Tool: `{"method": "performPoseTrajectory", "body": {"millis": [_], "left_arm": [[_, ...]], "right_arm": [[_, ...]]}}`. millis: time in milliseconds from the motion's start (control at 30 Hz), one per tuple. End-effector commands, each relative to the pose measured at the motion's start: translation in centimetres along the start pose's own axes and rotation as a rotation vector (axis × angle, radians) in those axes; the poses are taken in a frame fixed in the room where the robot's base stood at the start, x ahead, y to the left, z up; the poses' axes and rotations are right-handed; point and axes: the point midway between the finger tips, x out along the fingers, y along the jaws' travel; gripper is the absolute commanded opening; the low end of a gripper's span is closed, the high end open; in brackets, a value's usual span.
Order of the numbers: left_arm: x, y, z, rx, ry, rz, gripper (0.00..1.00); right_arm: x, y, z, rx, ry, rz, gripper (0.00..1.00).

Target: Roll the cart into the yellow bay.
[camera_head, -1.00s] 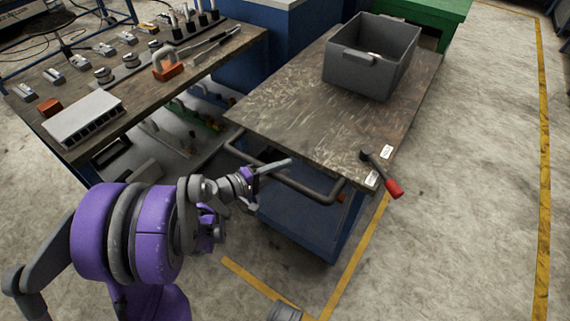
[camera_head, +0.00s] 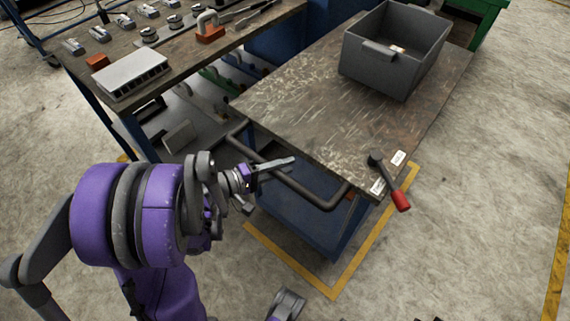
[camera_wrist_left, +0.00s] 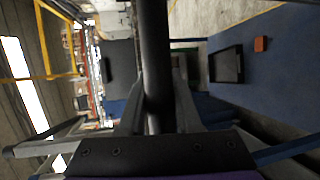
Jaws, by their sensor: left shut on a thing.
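The cart has a worn brown top (camera_head: 300,110), a blue body (camera_head: 305,215) and a dark bar handle (camera_head: 315,195) on its near end. My left gripper (camera_head: 268,170) is at this handle. In the left wrist view the dark bar (camera_wrist_left: 155,60) runs upright between its fingers, which are shut on it. The yellow bay lines (camera_head: 290,262) lie on the floor around the cart's near end and right side, meeting at a corner just in front of it. Bare floor shows between cart and lines. The bay's far part is hidden under the cart.
A grey bin (camera_head: 385,65) stands on the cart, and a red-gripped lever (camera_head: 398,195) sticks out at its near right corner. A workbench (camera_head: 170,85) with parts stands close on the left. A green unit (camera_head: 490,20) is behind. Floor to the right is clear.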

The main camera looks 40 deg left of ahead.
Motion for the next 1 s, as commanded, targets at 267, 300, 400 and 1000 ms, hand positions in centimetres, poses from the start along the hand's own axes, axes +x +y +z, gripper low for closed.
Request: {"method": "performPoseTrajectory", "body": {"millis": [267, 300, 400, 1000], "left_arm": [[0.0, 0.0, 0.0, 0.000, 0.000, 0.000, 0.36], [0.0, 0.0, 0.0, -0.001, -0.001, 0.000, 0.43], [0.0, 0.0, 0.0, -0.001, 0.000, 0.000, 0.61], [-4.0, 0.1, -0.2, 0.000, 0.007, 0.000, 0.62]], "right_arm": [[0.0, 0.0, 0.0, 0.000, 0.000, 0.000, 0.00], [0.0, 0.0, 0.0, 0.000, 0.000, 0.000, 0.00], [0.0, 0.0, 0.0, 0.000, 0.000, 0.000, 0.00], [-0.5, 0.0, -0.2, 0.000, 0.002, 0.000, 0.00]]}}
